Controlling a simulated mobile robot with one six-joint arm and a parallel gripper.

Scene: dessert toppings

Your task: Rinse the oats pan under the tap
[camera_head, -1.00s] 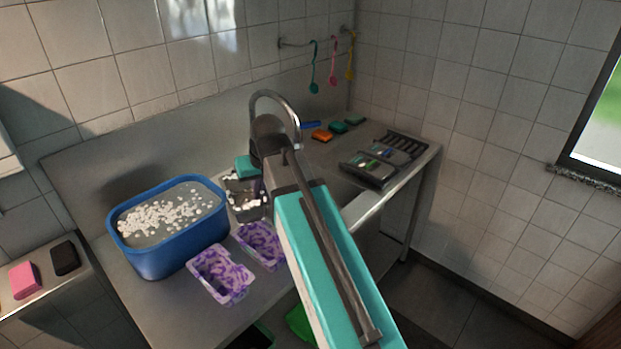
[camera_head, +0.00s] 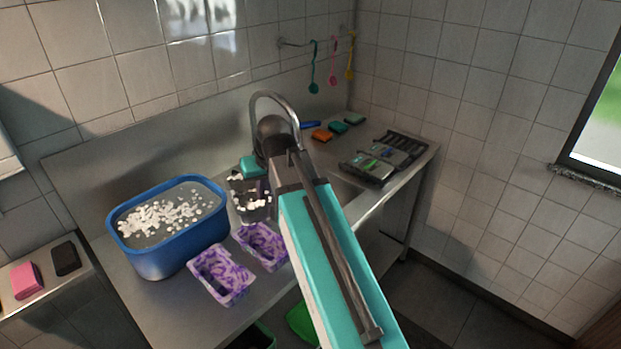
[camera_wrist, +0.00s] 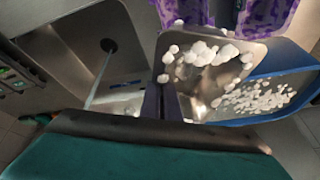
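The oats pan is a grey metal pan (camera_head: 250,207) with white lumps in it, left of the tap (camera_head: 278,98) in the head view. In the wrist view the pan (camera_wrist: 212,88) lies just beyond my fingers, with white lumps along its far part. My gripper (camera_wrist: 161,100) has its dark fingers close together at the pan's edge and appears shut on it. The head view hides the fingertips behind my arm. The sink basin (camera_wrist: 70,62) with its dark drain hole is left of the pan in the wrist view.
A blue tub (camera_head: 172,262) holds water and many floating white bits. Two purple-patterned containers (camera_head: 222,277) (camera_head: 262,247) stand near the counter's front edge. Several sponges (camera_head: 338,127) and a dark tray (camera_head: 380,160) are on the right. Utensils (camera_head: 333,65) hang on the wall.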

